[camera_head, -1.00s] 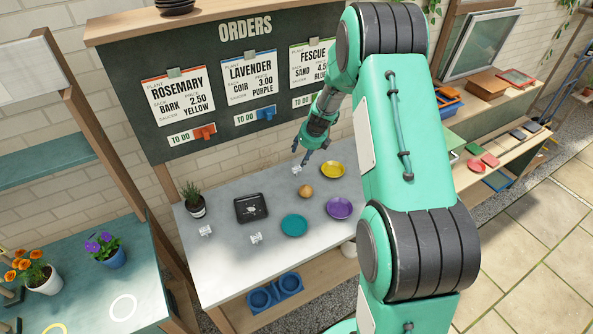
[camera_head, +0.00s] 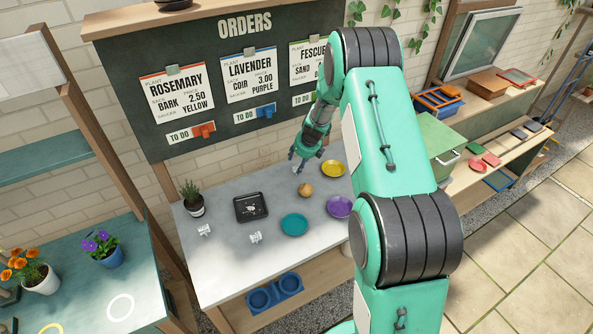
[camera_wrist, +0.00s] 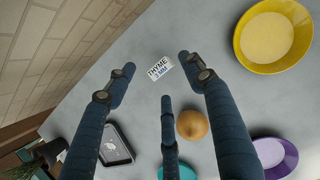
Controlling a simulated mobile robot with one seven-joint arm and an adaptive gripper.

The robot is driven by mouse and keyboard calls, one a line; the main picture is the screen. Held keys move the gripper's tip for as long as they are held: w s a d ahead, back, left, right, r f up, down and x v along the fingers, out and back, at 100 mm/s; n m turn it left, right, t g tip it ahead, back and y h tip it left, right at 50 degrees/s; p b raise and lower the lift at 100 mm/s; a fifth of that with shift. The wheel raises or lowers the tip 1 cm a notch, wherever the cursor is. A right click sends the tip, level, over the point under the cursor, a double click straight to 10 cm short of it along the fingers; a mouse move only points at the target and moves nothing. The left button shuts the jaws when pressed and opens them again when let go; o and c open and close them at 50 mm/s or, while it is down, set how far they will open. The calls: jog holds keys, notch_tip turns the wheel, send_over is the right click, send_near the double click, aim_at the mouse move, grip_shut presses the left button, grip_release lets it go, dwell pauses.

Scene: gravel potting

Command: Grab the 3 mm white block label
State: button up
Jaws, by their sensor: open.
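A small white block label (camera_wrist: 160,68) lettered "THYME 3 MM" lies on the grey worktop. In the wrist view it sits between the fingertips of my gripper (camera_wrist: 157,76), near the upper pair. My gripper is open, its three blue fingers spread around the label, with no visible contact. In the head view my gripper (camera_head: 302,163) hangs over the back of the worktop, with the label (camera_head: 295,169) mostly hidden at its fingertips. Two other white block labels (camera_head: 204,230) (camera_head: 256,238) stand near the front of the worktop; their lettering is too small to read.
A round tan object (camera_wrist: 193,125) lies close to one finger. The yellow saucer (camera_wrist: 268,38), purple saucer (camera_head: 339,207) and teal saucer (camera_head: 294,224) are nearby. A black tray (camera_head: 251,207) and a potted plant (camera_head: 194,205) stand left. The brick wall (camera_wrist: 60,45) is close behind.

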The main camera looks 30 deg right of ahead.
aim_at(297, 166)
jog(key=shift+f, duration=0.15)
jog(key=shift+b+x, duration=0.75)
jog(key=shift+x, duration=1.85)
jog(key=c, duration=1.1)
